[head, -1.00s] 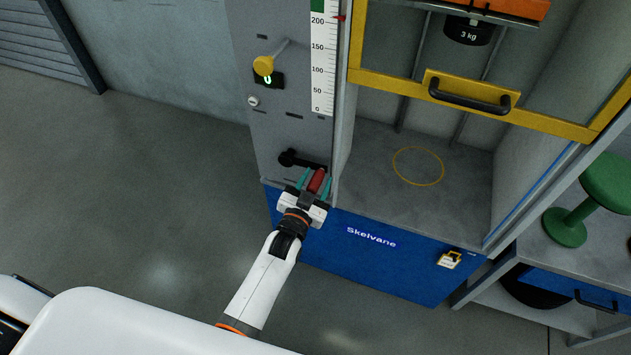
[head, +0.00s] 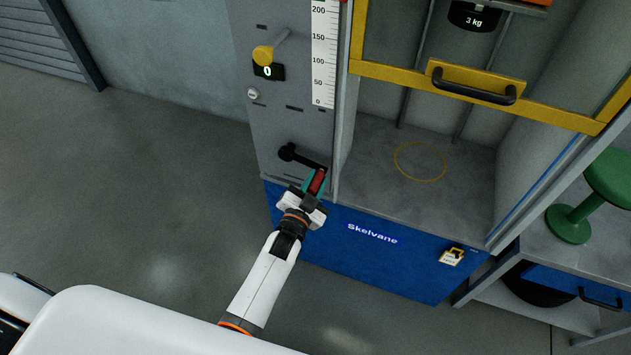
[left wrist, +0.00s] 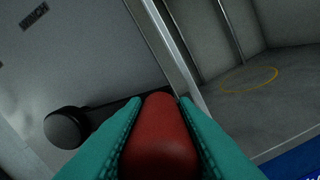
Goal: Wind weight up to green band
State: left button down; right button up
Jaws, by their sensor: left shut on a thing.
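The winch crank on the machine's grey front panel has a black hub and arm (head: 288,153) and a red handle (head: 317,181). My left gripper (head: 314,187) is shut on the red handle. In the left wrist view the teal fingers press on both sides of the red handle (left wrist: 160,140), and the black hub (left wrist: 68,128) shows to the left. The 3 kg weight (head: 474,17) hangs at the top of the bay. The white scale (head: 323,60) reads from 0 up past 200; its green band is out of view at the top. My right gripper is not in view.
A yellow-framed guard with a black handle (head: 474,90) crosses the bay's upper front. A yellow ring (head: 420,161) marks the bay floor. A yellow knob (head: 263,56) and a display reading 0 (head: 268,72) sit on the panel. A green stool-like piece (head: 570,222) stands at right.

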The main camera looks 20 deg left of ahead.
pick_arm(q)
jog(key=c, duration=1.3)
grip_release()
jog(key=shift+f, duration=0.35)
jog(key=shift+o, duration=0.6)
jog(key=shift+r, duration=0.1)
jog(key=shift+s, duration=0.1)
jog(key=s+a, duration=0.1)
jog(key=s, duration=1.1)
jog(key=shift+w, duration=0.1)
